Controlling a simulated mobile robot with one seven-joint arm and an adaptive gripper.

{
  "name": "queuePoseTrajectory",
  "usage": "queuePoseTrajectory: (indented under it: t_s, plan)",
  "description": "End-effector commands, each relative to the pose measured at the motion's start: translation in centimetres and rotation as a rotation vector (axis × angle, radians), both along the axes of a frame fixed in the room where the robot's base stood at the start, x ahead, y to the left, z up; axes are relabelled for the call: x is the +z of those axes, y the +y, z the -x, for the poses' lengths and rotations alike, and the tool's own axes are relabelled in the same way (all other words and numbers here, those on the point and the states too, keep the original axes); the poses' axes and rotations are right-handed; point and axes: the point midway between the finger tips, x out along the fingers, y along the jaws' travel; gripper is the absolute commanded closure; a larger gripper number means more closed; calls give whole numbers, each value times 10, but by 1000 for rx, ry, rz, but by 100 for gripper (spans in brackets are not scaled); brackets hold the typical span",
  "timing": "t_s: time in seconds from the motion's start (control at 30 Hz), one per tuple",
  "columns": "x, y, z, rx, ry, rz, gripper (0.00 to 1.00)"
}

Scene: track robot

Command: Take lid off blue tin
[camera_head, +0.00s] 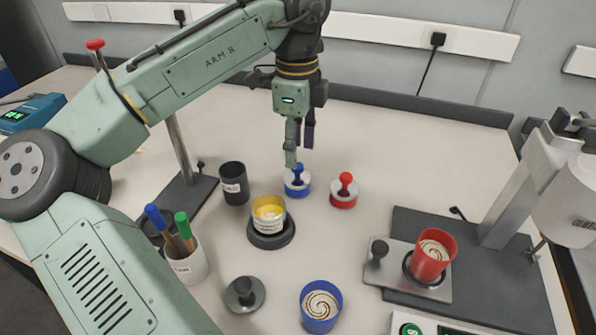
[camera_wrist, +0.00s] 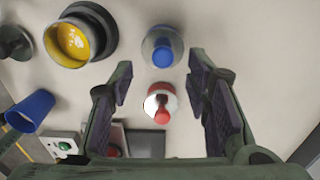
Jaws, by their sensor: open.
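A small round tin with a blue band and grey-white top (camera_head: 297,186) stands upright on the table in the head view, with a blue knobbed lid (camera_head: 298,171) on top. In the wrist view the blue knob (camera_wrist: 163,51) lies just beyond my fingertips. A matching tin with a red knob (camera_head: 345,182) stands to its right; in the wrist view the red-knobbed tin (camera_wrist: 157,91) shows between my fingers. My gripper (camera_head: 299,150) points down, open and empty, above and close to the blue tin. Whether a fingertip touches the blue knob I cannot tell.
A yellow-lined cup on a dark base (camera_head: 271,240), a black canister (camera_head: 233,184) and a pen pot (camera_head: 187,263) stand left. A red cup (camera_head: 434,256) stands right. The table behind is clear.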

Motion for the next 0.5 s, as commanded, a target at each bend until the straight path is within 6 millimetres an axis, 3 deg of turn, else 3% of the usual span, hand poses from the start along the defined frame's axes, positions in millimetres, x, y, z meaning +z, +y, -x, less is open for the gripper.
queuePoseTrajectory:
  t_s: [0.3, 0.5]
  plan:
    - [-40, 0, -2, 1, -1, -2, 56]
    - [-53, -1, -3, 0, -2, 1, 56]
